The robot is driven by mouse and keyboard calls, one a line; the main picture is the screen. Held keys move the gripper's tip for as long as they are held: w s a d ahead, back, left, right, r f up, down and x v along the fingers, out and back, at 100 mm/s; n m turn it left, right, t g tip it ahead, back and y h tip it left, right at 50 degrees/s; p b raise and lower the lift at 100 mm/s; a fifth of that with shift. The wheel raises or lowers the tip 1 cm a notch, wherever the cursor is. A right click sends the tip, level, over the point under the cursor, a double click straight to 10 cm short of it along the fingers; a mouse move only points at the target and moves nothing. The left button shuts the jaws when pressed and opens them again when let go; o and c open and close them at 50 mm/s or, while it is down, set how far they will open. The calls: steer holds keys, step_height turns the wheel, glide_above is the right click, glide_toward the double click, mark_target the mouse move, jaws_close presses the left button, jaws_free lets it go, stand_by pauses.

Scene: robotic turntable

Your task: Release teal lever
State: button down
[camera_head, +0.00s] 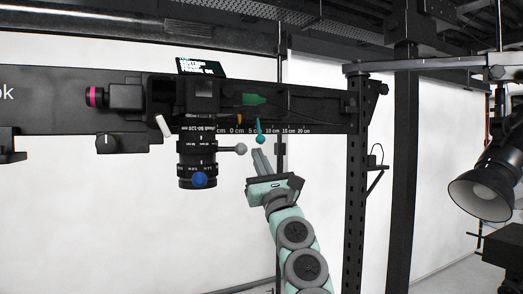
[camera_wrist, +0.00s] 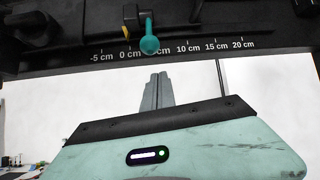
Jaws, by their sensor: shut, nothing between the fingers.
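The teal lever (camera_head: 260,132) hangs down from the black rail beside the centimetre scale, with its round knob at the bottom. In the wrist view the teal lever (camera_wrist: 149,42) points down, its knob near the scale marks. My gripper (camera_head: 259,152) is just below the lever's knob in the head view, with its fingers pointing up. In the wrist view my gripper's fingers (camera_wrist: 157,76) are together, below and slightly right of the knob, with a visible gap. The gripper is shut and empty. Nothing hides the knob.
A camera lens with a blue knob (camera_head: 199,180) and a grey ball-ended lever (camera_head: 240,149) stand left of my gripper. A dark upright post (camera_head: 356,190) stands to the right.

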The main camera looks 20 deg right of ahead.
steer(key=shift+s+a+r+p, duration=0.1)
steer(key=shift+s+r+p, duration=0.3)
steer(key=shift+s, duration=0.2)
steer(key=shift+s+a+r+p, duration=0.1)
steer(key=shift+s+r+p, duration=0.3)
steer(key=shift+s, duration=0.2)
